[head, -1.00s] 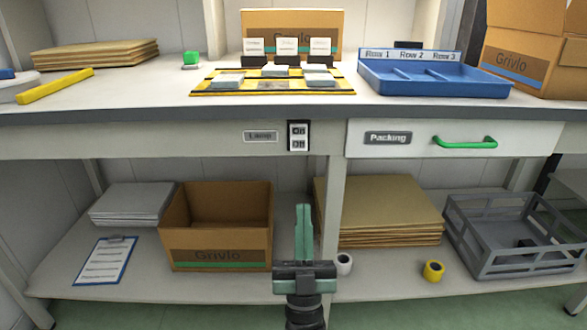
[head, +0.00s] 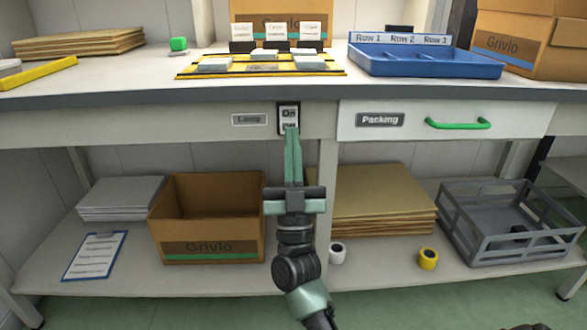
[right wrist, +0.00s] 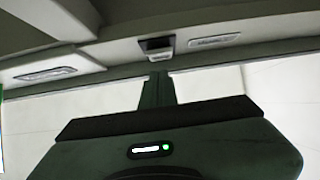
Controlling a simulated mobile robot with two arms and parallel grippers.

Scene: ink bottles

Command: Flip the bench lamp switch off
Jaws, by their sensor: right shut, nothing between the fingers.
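The lamp switch (head: 289,113) is a small dark-framed plate with white faces on the bench's front edge, beside the "Lamp" label (head: 249,119). Its upper face reads "On"; its lower face is partly hidden by my fingertips. My right gripper (head: 292,132) is shut and empty, its green fingers pointing up at the lower part of the switch. I cannot tell whether they touch it. In the right wrist view, the switch (right wrist: 157,44) shows beyond the shut fingers (right wrist: 158,88), with the label to its right. My left gripper is not in view.
The "Packing" drawer (head: 520,121) with its green handle (head: 457,124) is right of the switch. The benchtop edge (head: 180,99) overhangs just above. Below, a shelf holds an open carton (head: 208,220), cardboard sheets (head: 375,205) and a grey crate (head: 500,225).

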